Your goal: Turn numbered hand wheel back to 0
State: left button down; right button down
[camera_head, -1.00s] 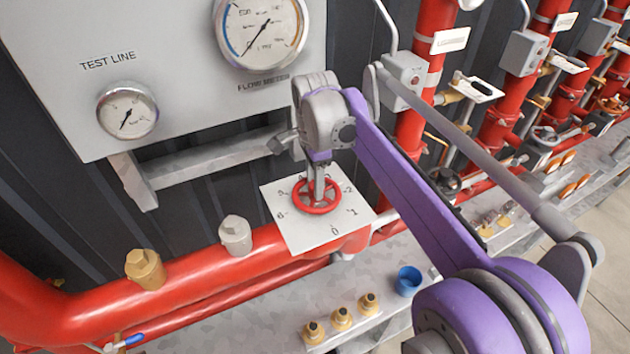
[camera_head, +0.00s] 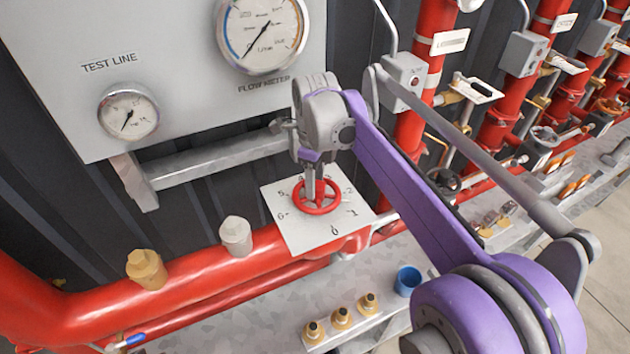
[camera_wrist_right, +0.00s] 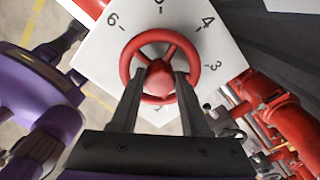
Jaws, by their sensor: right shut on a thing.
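The red hand wheel (camera_head: 316,208) sits in the middle of a white plate (camera_head: 300,238) with numbers around its edge, on the red pipe. The 0 is at the plate's near edge, with 1 and 2 on the right and 6 and 5 on the left. My right gripper (camera_head: 315,198) reaches down onto the wheel from above. In the right wrist view the two fingers of my right gripper (camera_wrist_right: 160,85) stand on either side of the red hub of the wheel (camera_wrist_right: 160,38), shut on the wheel. My left gripper is not in view.
A white panel (camera_head: 85,35) with two gauges stands behind, a grey rail (camera_head: 215,160) below it. A grey cap (camera_head: 236,236) and a brass cap (camera_head: 146,268) stand on the red pipe to the left. A blue cup (camera_head: 407,281) and brass fittings (camera_head: 341,318) are in front.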

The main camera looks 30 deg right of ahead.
jog(key=m, duration=0.7)
jog(key=shift+d, duration=0.15)
jog(key=c, duration=0.5)
grip_release()
jog(key=n, duration=0.5)
jog(key=shift+n, duration=0.4)
jog(key=n, duration=0.5)
jog(key=shift+s+a+n, duration=0.1)
jog(key=shift+a+n, duration=0.1)
jog(key=shift+n, duration=0.2)
jog(key=n, duration=0.5)
jog(key=shift+n+p, duration=0.3)
jog(key=shift+n, duration=0.1)
jog(key=n, duration=0.6)
jog(key=shift+s, duration=0.2)
